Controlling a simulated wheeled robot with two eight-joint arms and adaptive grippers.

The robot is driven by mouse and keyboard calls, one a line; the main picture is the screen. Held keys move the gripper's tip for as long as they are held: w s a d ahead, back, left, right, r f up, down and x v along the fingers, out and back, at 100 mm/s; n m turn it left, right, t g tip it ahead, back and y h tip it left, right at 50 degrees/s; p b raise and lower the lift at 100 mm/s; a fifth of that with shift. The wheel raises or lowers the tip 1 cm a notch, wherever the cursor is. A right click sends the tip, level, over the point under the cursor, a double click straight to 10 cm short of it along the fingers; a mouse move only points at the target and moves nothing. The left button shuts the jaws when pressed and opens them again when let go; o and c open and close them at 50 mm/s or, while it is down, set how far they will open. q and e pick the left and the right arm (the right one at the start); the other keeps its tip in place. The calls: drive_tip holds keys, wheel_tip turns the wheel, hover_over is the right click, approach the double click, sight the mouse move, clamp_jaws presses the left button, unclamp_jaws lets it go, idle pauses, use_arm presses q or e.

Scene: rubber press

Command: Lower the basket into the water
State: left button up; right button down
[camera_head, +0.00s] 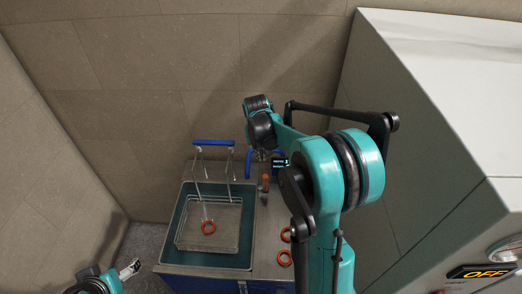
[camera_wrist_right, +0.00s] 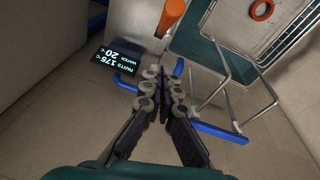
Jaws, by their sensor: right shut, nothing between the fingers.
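The wire basket (camera_head: 241,203) with its blue handle (camera_head: 213,143) stands upright in the teal tank (camera_head: 186,197); an orange-red ring (camera_head: 209,227) lies in it. I cannot tell how deep the basket sits. The wrist view shows the handle (camera_wrist_right: 217,132), its thin rods and the basket's wire rim (camera_wrist_right: 290,42). My right gripper (camera_wrist_right: 165,110) is shut and empty, beside the handle and apart from it; in the head view my arm mostly hides it (camera_head: 262,156). Part of my left gripper (camera_head: 129,269) shows at the lower left; its jaws are unclear.
A small display (camera_wrist_right: 118,64) reads parts 175 and water 20; a bent blue bar (camera_wrist_right: 125,87) is near it. A large pale machine (camera_head: 440,100) marked OFF stands at right. Walls close the back and left.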

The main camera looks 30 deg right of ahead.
drive_tip(key=f, duration=0.1)
drive_tip(key=s+f, duration=0.2)
drive_tip(key=shift+s+a+f, duration=0.15)
drive_tip(key=shift+a+f, duration=0.1)
drive_tip(key=shift+f, duration=0.15)
drive_tip(key=shift+s+a+f, duration=0.1)
drive_tip(key=shift+s+a, duration=0.1)
drive_tip(key=shift+s, duration=0.25)
drive_tip(key=shift+w+f, duration=0.1)
